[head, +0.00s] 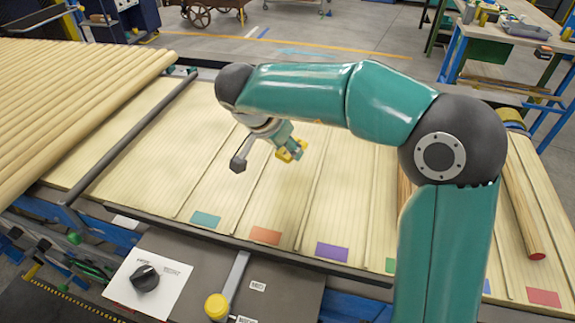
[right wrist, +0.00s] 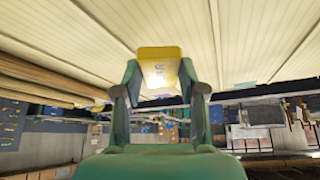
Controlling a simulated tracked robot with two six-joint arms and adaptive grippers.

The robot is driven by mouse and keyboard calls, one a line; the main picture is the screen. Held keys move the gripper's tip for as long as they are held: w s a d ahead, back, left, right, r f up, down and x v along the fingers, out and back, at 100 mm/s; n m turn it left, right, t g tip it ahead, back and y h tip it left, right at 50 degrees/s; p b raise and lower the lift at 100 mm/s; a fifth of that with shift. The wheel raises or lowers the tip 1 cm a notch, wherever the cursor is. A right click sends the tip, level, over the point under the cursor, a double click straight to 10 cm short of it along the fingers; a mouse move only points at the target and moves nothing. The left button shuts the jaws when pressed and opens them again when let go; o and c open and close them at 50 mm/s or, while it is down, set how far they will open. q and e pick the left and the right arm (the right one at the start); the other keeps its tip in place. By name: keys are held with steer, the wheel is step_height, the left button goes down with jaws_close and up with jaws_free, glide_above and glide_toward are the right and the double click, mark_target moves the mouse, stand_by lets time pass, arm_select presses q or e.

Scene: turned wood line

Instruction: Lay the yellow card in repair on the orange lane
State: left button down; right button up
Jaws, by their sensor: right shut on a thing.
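My right gripper (head: 290,150) reaches in from the right and is shut on the yellow card (head: 292,153). In the right wrist view the yellow card (right wrist: 160,66) stands between the two green fingers (right wrist: 161,96), with faint marks and a glare on its face. In the head view the card appears in front of the upper part of the orange lane (head: 277,205), a pale ribbed strip between raised dividers, marked by an orange patch (head: 265,235) at its near end. The card's height above the lane is hard to tell. My left gripper is not in view.
Other lanes have a teal patch (head: 205,219), a purple patch (head: 332,251) and a red patch (head: 543,297). Long wooden rods (head: 80,85) lie at the left; a loose rod (head: 522,205) lies at the right. A panel with a black knob (head: 145,278) is at the front.

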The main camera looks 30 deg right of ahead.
mark_target(282, 160)
steer(key=shift+f+b, duration=0.3)
steer(key=shift+f, duration=2.3)
steer(key=o, duration=0.9)
steer(key=shift+p+v, duration=0.65)
steer(key=shift+v, duration=5.45)
steer(key=shift+d, duration=0.1)
